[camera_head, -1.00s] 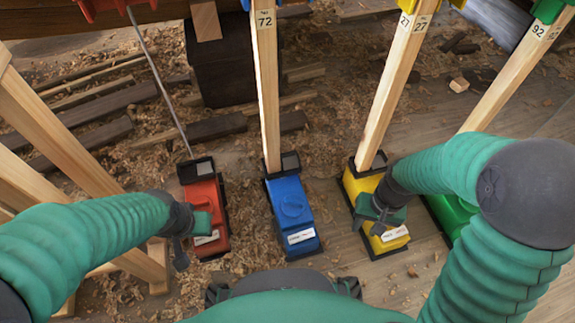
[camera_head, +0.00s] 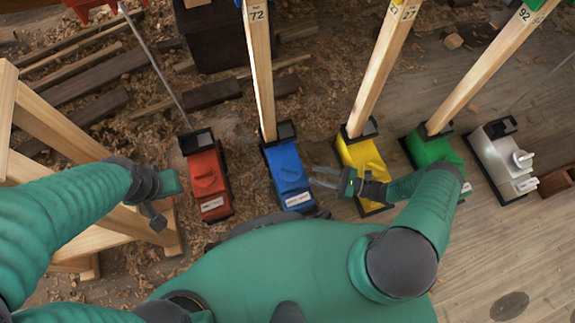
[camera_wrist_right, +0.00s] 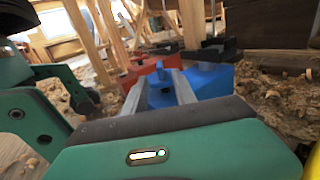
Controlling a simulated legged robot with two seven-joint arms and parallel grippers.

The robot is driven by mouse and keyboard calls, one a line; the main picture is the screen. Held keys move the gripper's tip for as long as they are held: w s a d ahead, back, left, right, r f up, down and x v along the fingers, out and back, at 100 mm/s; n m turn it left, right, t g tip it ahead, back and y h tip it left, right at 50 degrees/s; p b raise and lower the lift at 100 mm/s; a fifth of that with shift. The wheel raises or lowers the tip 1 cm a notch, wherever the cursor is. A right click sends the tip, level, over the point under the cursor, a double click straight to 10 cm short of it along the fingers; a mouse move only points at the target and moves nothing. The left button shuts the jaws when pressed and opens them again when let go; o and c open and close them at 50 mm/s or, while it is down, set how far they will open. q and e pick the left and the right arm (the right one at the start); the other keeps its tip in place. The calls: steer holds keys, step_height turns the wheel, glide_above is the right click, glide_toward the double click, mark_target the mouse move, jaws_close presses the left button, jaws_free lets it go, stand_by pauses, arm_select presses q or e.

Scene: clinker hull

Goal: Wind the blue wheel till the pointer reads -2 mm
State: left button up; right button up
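The blue unit (camera_head: 291,190) stands on the floor under a wooden post. No pointer or reading is legible. In the right wrist view, the blue unit (camera_wrist_right: 210,80) shows beyond the fingers. My left gripper (camera_head: 163,200) is left of the red unit, apart from it; its finger opening is unclear.
A red unit (camera_head: 207,182) stands left of the blue one. A yellow unit (camera_head: 362,155), a green unit (camera_head: 432,150) and a grey-white unit (camera_head: 506,165) stand to the right. Wooden posts rise behind several units. A wooden trestle (camera_head: 60,130) is at the left.

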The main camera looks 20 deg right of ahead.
steer(key=b+x, duration=0.2)
steer(key=x, duration=0.7)
steer(key=shift+a+f, duration=0.15)
steer(key=shift+w+a, duration=0.3)
steer(key=shift+a, duration=0.1)
jaws_close()
steer(key=shift+n+g+b, duration=0.3)
steer(key=shift+b, duration=0.25)
steer(key=shift+y, duration=0.3)
jaws_free()
